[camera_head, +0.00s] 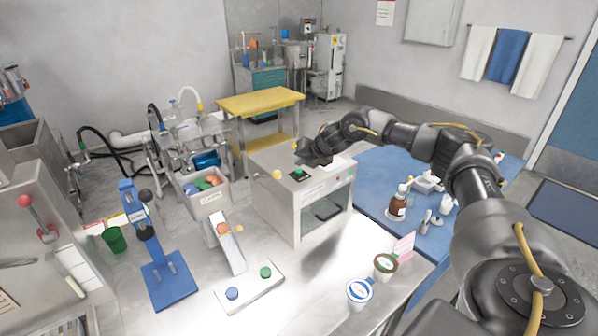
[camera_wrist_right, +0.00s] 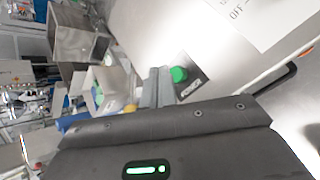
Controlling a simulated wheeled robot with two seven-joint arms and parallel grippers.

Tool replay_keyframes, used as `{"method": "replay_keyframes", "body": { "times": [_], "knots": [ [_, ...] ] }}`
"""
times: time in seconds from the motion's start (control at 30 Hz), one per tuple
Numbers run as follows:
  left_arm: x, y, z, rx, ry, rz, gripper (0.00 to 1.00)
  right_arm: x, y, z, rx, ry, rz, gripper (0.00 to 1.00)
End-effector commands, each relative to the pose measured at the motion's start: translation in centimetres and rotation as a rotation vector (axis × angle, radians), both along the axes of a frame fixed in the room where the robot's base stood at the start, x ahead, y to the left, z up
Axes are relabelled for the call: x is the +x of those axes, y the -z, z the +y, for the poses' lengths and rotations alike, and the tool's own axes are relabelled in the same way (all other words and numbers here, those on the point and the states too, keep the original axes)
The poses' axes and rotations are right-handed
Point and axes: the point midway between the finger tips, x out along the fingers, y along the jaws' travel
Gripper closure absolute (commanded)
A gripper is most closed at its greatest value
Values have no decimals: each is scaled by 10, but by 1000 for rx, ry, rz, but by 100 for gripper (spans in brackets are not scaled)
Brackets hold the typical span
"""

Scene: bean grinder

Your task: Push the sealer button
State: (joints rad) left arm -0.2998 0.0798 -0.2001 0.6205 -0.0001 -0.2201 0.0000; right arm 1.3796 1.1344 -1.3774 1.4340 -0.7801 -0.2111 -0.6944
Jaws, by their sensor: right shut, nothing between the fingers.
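The sealer appears to be the metal box machine (camera_head: 290,205) with a front window, in the middle of the head view. A green button (camera_head: 299,173) sits on a dark plate on its top; it also shows in the right wrist view as a round green button (camera_wrist_right: 179,74). My right gripper (camera_head: 303,160) is over the machine's top, just behind the button in the head view. In the right wrist view its closed fingers (camera_wrist_right: 157,86) are beside the button, empty. Whether they touch the top cannot be told. My left gripper is not in view.
A white bin (camera_head: 205,197), a blue press (camera_head: 168,278) and a plate with blue and green buttons (camera_head: 249,288) are to the left. A brown bottle (camera_head: 398,202) stands right.

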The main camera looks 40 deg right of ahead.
Motion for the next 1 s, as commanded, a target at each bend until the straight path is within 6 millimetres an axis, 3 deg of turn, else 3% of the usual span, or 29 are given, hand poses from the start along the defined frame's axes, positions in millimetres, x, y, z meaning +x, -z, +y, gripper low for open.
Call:
{"method": "replay_keyframes", "body": {
  "times": [1.0],
  "knots": [
    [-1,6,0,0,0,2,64,0,10,0,0,0,0,100]
  ]
}}
